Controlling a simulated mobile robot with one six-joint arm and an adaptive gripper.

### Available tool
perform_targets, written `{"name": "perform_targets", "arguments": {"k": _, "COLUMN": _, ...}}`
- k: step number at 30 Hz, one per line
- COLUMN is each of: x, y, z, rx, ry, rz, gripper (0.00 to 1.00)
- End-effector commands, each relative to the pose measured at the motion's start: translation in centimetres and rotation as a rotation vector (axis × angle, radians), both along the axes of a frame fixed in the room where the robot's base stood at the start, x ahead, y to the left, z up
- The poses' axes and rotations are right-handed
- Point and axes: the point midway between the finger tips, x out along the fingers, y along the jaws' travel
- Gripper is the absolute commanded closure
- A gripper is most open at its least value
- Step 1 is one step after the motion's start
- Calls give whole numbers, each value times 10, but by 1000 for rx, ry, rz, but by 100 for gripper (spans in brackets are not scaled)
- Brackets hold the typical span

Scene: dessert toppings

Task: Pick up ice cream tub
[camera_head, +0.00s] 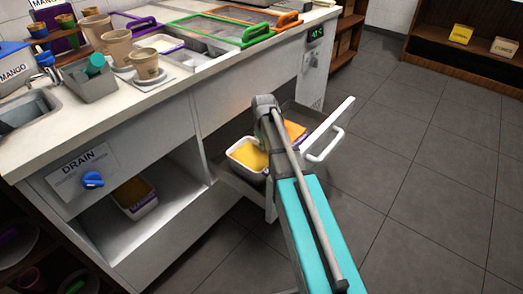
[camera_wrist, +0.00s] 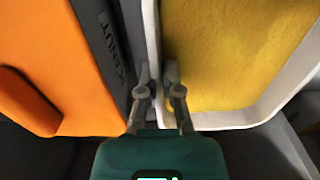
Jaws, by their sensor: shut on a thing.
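The ice cream tub (camera_head: 236,167) is white with yellow ice cream and stands in an open drawer of the counter. In the wrist view its white rim (camera_wrist: 250,117) and yellow contents fill the upper right. My gripper (camera_wrist: 158,72) is shut on the tub's near-left wall, one finger on each side of it. In the head view my arm covers the fingers and part of the tub. I cannot tell whether the tub is raised off the drawer floor.
An orange-lidded container (camera_wrist: 65,75) with a dark lettered edge sits close beside the tub. The open drawer's white handle (camera_head: 329,143) juts into the aisle. Cups (camera_head: 118,45) and a sink stand on the counter. The floor at right is clear.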

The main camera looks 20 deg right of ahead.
Motion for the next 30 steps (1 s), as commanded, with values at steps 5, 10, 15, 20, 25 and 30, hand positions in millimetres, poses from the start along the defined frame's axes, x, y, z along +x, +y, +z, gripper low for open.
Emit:
{"name": "perform_targets", "arguments": {"k": 5, "x": 1, "y": -1, "z": 7, "rx": -2, "ry": -2, "rz": 0, "gripper": 100}}
{"name": "perform_targets", "arguments": {"k": 10, "x": 1, "y": -1, "z": 18, "rx": -3, "ry": -2, "rz": -1, "gripper": 100}}
{"name": "perform_targets", "arguments": {"k": 15, "x": 1, "y": -1, "z": 34, "rx": -2, "ry": -2, "rz": 0, "gripper": 100}}
{"name": "perform_targets", "arguments": {"k": 20, "x": 1, "y": 0, "z": 50, "rx": -2, "ry": -1, "rz": 0, "gripper": 100}}
{"name": "perform_targets", "arguments": {"k": 25, "x": 0, "y": 0, "z": 67, "rx": -1, "ry": -1, "rz": 0, "gripper": 100}}
{"name": "perform_targets", "arguments": {"k": 30, "x": 0, "y": 0, "z": 82, "rx": -1, "ry": -1, "rz": 0, "gripper": 100}}
